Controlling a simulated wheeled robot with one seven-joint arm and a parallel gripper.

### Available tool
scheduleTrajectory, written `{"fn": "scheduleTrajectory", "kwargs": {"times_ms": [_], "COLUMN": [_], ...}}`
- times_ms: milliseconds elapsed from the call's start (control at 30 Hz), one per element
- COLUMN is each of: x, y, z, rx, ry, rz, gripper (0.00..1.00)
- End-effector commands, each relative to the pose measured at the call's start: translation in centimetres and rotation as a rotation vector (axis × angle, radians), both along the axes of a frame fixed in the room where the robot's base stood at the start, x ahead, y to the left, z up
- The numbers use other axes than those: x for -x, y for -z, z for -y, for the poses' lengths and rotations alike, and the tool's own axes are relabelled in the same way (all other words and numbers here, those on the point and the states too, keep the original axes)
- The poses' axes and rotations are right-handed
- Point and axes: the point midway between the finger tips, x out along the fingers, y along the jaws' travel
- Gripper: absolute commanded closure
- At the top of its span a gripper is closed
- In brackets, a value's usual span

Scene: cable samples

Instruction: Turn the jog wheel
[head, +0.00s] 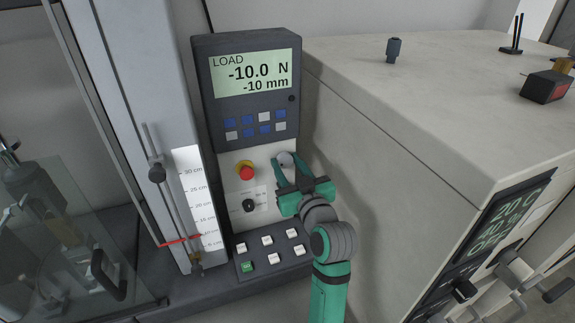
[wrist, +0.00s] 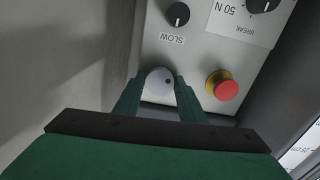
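The jog wheel is a small pale grey disc with a dark dot. It shows on the panel in the wrist view (wrist: 159,81) and, partly hidden, in the head view (head: 286,159). My gripper (head: 287,163) has one green finger on each side of the wheel, also seen in the wrist view (wrist: 160,87). The fingers stand apart and the wheel nearly fills the space between their tips. I cannot tell whether they press on it. The display (head: 252,74) above reads LOAD -10.0 N and -10 mm.
A red emergency button (head: 246,172) on a yellow collar sits left of my gripper. A black SLOW knob (wrist: 177,14) is close to the wheel. A break knob (head: 249,205) and a keypad (head: 267,241) are lower. A large pale cabinet (head: 420,110) stands close on the right.

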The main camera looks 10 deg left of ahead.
Motion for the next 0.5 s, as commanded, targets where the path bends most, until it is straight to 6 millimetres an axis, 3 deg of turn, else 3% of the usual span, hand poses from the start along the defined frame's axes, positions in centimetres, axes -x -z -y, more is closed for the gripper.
{"fn": "scheduleTrajectory", "kwargs": {"times_ms": [33, 100, 300, 500], "x": [0.01, 0.02, 0.01, 0.00], "y": [0.00, 0.00, 0.01, 0.00], "z": [0.01, 0.01, 0.06, 0.05], "rx": [0.000, 0.000, 0.026, 0.168], "ry": [0.000, 0.000, 0.001, 0.000], "rz": [0.000, 0.000, 0.017, 0.113], "gripper": [0.76, 0.89, 0.88, 0.88]}}
